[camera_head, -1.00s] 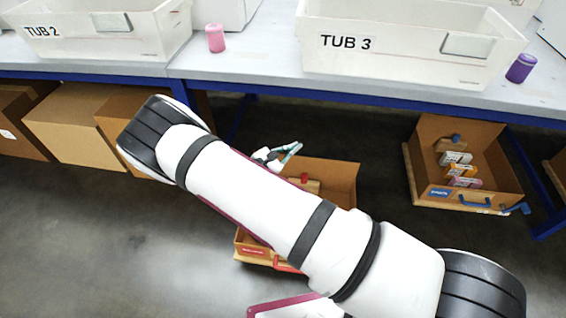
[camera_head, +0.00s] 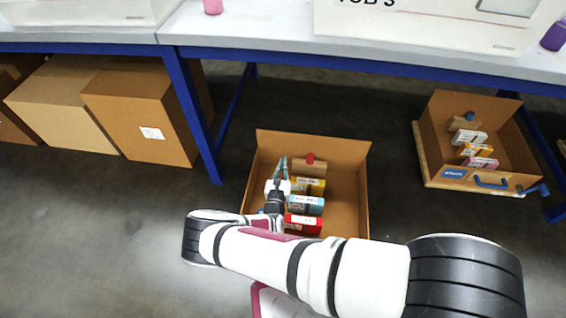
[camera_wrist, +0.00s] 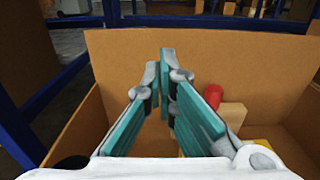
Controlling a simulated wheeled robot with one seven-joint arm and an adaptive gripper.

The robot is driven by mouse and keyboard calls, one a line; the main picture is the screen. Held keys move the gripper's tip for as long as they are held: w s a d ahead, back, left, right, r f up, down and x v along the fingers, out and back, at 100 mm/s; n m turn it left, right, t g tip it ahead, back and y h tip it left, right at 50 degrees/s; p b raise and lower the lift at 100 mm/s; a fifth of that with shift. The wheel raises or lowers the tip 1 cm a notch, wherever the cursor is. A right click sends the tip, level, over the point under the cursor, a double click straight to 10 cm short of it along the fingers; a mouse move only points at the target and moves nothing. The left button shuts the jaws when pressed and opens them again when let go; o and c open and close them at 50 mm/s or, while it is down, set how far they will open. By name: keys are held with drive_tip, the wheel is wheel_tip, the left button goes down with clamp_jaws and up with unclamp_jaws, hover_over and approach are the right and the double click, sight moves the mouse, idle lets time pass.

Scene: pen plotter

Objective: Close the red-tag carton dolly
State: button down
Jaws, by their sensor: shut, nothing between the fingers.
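The middle carton dolly (camera_head: 345,155) is an open brown carton on the floor before the table. My arm hides its front side, so its tag and handle do not show now. It holds a yellow box (camera_head: 310,186), a blue box (camera_head: 306,205), a red box (camera_head: 303,224) and a brown block with a red knob (camera_head: 310,165). My gripper (camera_head: 282,162) is over the carton's left part, shut and empty, its fingers pointing to the back wall. In the wrist view the teal fingers (camera_wrist: 165,55) show before the back wall (camera_wrist: 250,70); contact cannot be told.
A blue-tag carton (camera_head: 437,170) with a blue handle stands open at the right. Closed brown boxes (camera_head: 140,120) stand under the table at the left. A blue table leg (camera_head: 195,110) is left of the middle carton. Floor is clear at front left.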

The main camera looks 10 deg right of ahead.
sight(288, 136)
drive_tip(key=b+x, duration=0.4)
drive_tip(key=x, duration=0.6)
drive_tip(key=shift+w+f, duration=0.15)
drive_tip(key=shift+w+d, duration=0.2)
drive_tip(key=shift+w, duration=0.3)
drive_tip(key=shift+w, duration=0.1)
